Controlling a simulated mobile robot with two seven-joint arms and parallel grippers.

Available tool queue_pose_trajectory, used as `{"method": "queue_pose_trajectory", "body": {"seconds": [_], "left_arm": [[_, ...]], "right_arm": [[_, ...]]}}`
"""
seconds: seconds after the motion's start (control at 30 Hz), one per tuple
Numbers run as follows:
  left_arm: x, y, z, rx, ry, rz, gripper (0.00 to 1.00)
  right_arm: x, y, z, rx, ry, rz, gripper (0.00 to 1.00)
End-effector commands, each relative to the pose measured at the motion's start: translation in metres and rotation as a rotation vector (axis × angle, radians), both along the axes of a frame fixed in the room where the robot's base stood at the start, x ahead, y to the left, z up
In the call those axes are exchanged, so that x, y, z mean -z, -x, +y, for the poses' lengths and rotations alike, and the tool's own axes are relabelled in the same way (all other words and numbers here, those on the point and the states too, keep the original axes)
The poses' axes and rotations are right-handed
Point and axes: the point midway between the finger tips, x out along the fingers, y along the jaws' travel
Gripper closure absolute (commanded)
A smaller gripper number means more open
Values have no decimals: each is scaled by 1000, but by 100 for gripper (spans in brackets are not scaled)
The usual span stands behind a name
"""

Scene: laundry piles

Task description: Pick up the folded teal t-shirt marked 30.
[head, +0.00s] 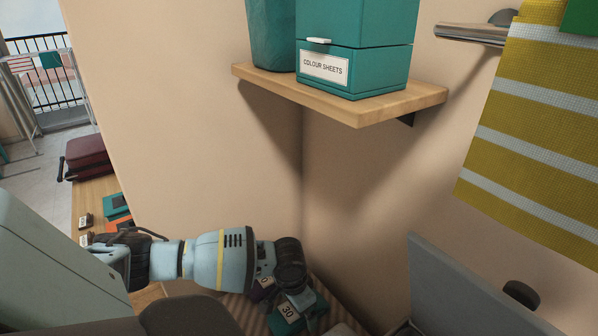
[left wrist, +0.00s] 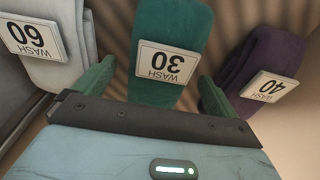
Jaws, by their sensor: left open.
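The folded teal t-shirt (left wrist: 172,22) with a white "WASH 30" tag (left wrist: 166,62) is in the middle of the left wrist view. It also shows low in the head view (head: 279,323), partly covered by my left gripper (head: 294,299). My left gripper's green fingers (left wrist: 157,74) are open, one on each side of the t-shirt's near end. Nothing is clamped between them. Whether the fingers touch the cloth I cannot tell. My right gripper is in neither view.
A white garment tagged 60 (left wrist: 65,72) lies left of the t-shirt, and a purple one tagged 40 (left wrist: 252,62) lies right, close to the fingers. Above, a wooden shelf (head: 432,97) carries a teal box (head: 355,75). Yellow striped cloth (head: 520,140) hangs at right.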

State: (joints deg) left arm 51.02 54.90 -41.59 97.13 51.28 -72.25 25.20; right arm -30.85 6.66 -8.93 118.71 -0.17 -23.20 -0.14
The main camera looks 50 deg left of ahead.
Motion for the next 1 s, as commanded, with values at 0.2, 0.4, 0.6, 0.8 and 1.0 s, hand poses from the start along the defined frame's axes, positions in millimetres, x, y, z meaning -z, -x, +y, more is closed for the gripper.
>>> {"method": "queue_pose_trajectory", "body": {"seconds": [0.2,0.4,0.6,0.8,1.0], "left_arm": [[4,-1,0,1,-1,-1,4],[4,-1,0,1,-1,-1,18],[4,-1,0,1,-1,-1,44],[4,-1,0,0,-1,-2,56],[-3,-1,0,0,-1,-3,56]], "right_arm": [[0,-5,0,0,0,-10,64],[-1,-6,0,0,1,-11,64],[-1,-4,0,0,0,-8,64],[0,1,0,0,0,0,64],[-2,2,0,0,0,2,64]]}}
